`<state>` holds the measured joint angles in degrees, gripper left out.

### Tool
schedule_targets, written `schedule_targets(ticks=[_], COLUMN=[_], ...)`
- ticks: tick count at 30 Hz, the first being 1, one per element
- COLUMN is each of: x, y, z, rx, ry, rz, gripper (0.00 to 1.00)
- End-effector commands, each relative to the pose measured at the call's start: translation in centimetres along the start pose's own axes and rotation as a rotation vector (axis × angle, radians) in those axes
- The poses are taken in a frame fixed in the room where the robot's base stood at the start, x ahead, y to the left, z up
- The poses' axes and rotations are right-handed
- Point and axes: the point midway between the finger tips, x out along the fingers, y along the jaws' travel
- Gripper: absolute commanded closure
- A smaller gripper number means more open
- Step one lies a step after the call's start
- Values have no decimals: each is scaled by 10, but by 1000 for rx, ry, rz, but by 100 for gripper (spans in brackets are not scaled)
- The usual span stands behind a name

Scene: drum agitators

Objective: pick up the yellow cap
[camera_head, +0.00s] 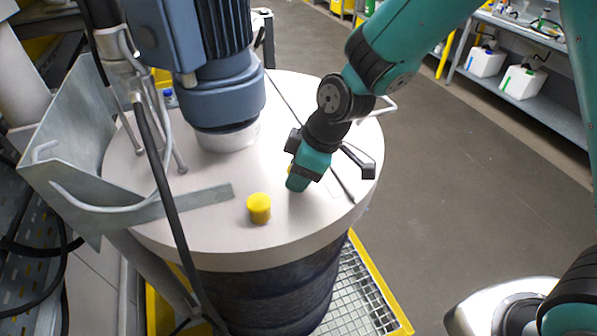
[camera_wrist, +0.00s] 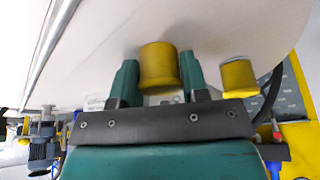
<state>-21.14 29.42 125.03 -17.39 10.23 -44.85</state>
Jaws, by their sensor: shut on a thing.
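My gripper (camera_head: 298,182) is over the light drum lid (camera_head: 205,245), to the right of a short yellow cap (camera_head: 259,208) standing on it. In the wrist view, a yellow cap (camera_wrist: 160,68) sits between the two green fingers of my gripper (camera_wrist: 159,82), which is shut on it. A second yellow cap (camera_wrist: 238,77) stands outside the fingers, to their right. In the head view the held cap is almost wholly hidden by the gripper. I cannot tell whether it touches the lid.
A blue-grey motor (camera_head: 220,95) stands on the lid behind and left of my gripper. A bent metal plate (camera_head: 75,160) and a dark cable (camera_head: 160,170) are at the left. A yellow-edged grating (camera_head: 365,290) lies below; open floor is at the right.

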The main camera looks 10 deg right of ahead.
Motion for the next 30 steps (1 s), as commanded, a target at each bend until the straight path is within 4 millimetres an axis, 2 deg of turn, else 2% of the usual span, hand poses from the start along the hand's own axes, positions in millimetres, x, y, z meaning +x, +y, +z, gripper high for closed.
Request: schedule_targets(ticks=[8, 14, 17, 24, 30], x=[-2, -21, -43, -112, -157], y=[0, 1, 1, 1, 1], z=[-1, -10, -19, -47, -65], rx=[0, -3, -4, -4, -1], ry=[1, 5, 7, 6, 3], rz=[1, 5, 7, 8, 5], gripper=[81, 81, 81, 81, 81])
